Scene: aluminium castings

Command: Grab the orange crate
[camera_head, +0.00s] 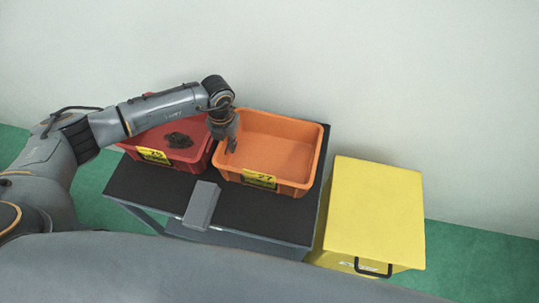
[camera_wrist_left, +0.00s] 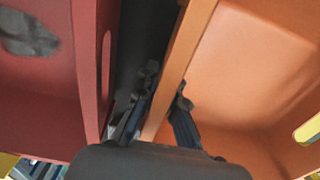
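The orange crate (camera_head: 312,160) sits on the dark-topped cart (camera_head: 140,190), with a yellow label on its front; it looks empty. My left gripper (camera_head: 228,143) reaches down at the crate's left wall. In the left wrist view, its two fingers (camera_wrist_left: 166,92) straddle the orange wall (camera_wrist_left: 180,60). One finger is inside the crate and the other is in the gap beside the red crate (camera_wrist_left: 88,70). The fingers are close to the wall, but I cannot tell whether they press on it. My right gripper is not in view.
The red crate (camera_head: 203,155) stands close on the left, with dark castings (camera_head: 178,140) in it. A grey block (camera_head: 201,206) is at the cart's front. A yellow box (camera_head: 375,205) with a black handle stands to the right. A pale wall is behind.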

